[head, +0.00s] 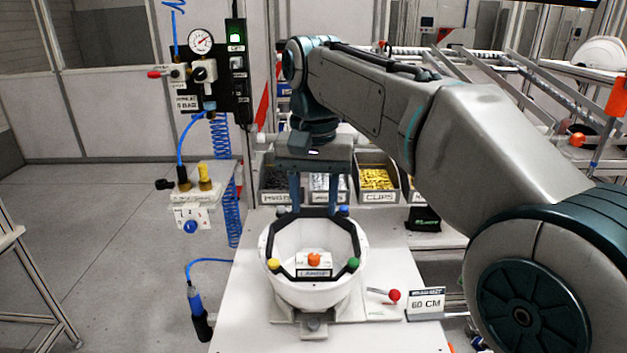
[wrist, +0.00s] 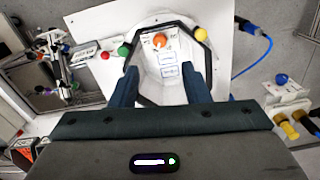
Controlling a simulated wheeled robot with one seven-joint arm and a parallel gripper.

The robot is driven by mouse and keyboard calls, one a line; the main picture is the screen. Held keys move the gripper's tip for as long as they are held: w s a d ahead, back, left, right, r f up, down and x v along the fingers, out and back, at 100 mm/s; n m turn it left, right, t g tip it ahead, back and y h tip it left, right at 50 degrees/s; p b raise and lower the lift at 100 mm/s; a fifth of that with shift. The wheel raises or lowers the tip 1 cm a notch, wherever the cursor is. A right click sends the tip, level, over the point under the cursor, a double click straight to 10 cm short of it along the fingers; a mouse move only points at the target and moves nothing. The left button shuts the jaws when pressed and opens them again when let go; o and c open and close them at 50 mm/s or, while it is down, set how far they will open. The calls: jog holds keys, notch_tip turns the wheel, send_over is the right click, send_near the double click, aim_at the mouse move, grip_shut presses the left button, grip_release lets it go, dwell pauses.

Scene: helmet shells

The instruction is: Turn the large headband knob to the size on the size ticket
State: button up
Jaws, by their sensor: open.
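The white helmet shell (head: 283,287) sits open side up in a holder on the white bench, with a dark headband frame around its rim. The orange knob (head: 314,260) stands on a white labelled plate inside the shell's near side; it also shows in the wrist view (wrist: 160,41). The size ticket (head: 426,305) reads 60 CM and stands right of the shell. My gripper (head: 314,210) is open and empty, pointing down at the shell's far rim, apart from the orange knob. Its two fingers also show in the wrist view (wrist: 160,70). The knob's scale is too small to read.
Yellow (head: 273,264), green (head: 353,264) and blue (head: 342,211) knobs sit around the rim. A red-ball lever (head: 394,296) is beside the holder. Parts bins (head: 376,178) stand behind. A valve block (head: 195,195) and blue air tool (head: 197,305) are at left.

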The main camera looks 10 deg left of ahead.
jog(key=shift+r, duration=1.55)
jog(key=s+d+f+t, duration=0.1)
jog(key=s+d+f, duration=0.3)
jog(key=d+f, duration=0.2)
jog(key=s+d+f+t, duration=0.1)
jog(key=s+d+f, duration=0.4)
jog(key=d, duration=0.6)
jog(key=s+d+f+m+t, duration=0.1)
jog(key=s+d+f, duration=0.3)
jog(key=d+f, duration=0.5)
jog(key=shift+s+t, duration=0.3)
jog(key=shift+s, duration=0.05)
jog(key=shift+d, duration=0.1)
